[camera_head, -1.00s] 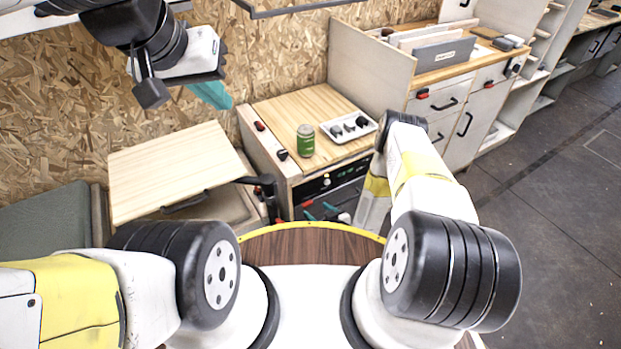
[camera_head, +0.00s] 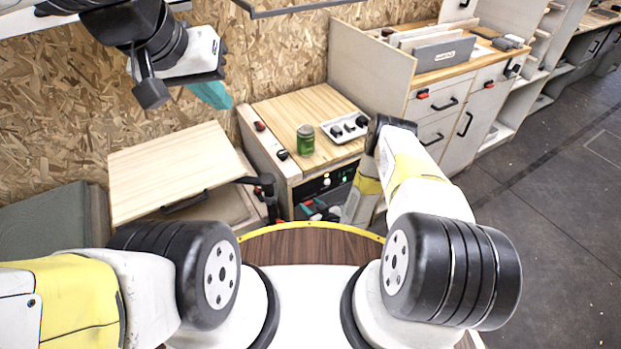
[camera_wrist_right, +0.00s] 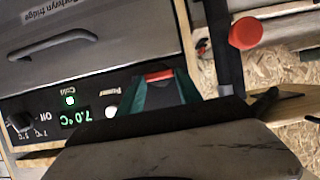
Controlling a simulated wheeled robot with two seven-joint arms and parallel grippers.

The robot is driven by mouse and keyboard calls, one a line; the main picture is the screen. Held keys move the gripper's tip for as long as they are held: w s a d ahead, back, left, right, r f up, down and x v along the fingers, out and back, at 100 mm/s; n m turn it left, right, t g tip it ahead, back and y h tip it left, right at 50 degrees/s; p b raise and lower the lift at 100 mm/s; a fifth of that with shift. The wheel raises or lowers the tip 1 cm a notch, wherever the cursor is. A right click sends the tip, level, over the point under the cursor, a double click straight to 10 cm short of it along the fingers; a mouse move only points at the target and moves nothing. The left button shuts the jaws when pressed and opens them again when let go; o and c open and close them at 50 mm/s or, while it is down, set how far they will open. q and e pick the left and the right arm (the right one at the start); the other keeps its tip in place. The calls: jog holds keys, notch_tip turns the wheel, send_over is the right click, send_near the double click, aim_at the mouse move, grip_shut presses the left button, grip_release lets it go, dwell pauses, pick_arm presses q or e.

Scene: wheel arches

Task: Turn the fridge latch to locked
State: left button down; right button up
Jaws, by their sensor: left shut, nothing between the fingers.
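The fridge front (camera_head: 338,181) is under the wooden counter. In the right wrist view its panel (camera_wrist_right: 95,88) shows a black knob, a green 7.0 °C display and a lit green light. A red latch (camera_wrist_right: 158,75) is at the panel edge. My right gripper (camera_head: 318,207) is low at the fridge front. In the right wrist view its teal fingers (camera_wrist_right: 164,86) stand apart on either side of the red latch; whether they press on it I cannot tell. My left gripper (camera_head: 210,95) is shut and empty, high at the left, away from the fridge.
A green can (camera_head: 305,140) and a white tray with black knobs (camera_head: 345,127) are on the counter. A wooden flap table (camera_head: 170,170) is to the left. Open floor is at the right.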

jog(key=shift+c, duration=0.5)
jog(key=m, duration=0.1)
jog(key=m+g+y, duration=0.1)
jog(key=shift+w+d+f+m+y, duration=0.1)
jog(key=shift+w+d+m+y, duration=0.05)
jog(key=shift+d+m+y, duration=0.2)
jog(key=m+y, duration=0.2)
jog(key=m, duration=0.1)
jog(key=shift+w+d+f, duration=0.15)
jog(key=shift+f, duration=0.05)
jog(key=m+y, duration=0.1)
jog(key=m, duration=0.1)
jog(key=m+y, duration=0.1)
jog(key=m, duration=0.1)
jog(key=shift+d+f, duration=0.15)
jog(key=shift+f, duration=0.15)
jog(key=shift+w+f+m+y, duration=0.15)
jog(key=shift+m+y, duration=0.25)
jog(key=shift+m, duration=0.55)
jog(key=shift+s+f+m+y, duration=0.1)
jog(key=shift+m+y, duration=0.25)
jog(key=shift+m, duration=0.55)
jog(key=o, duration=1.4)
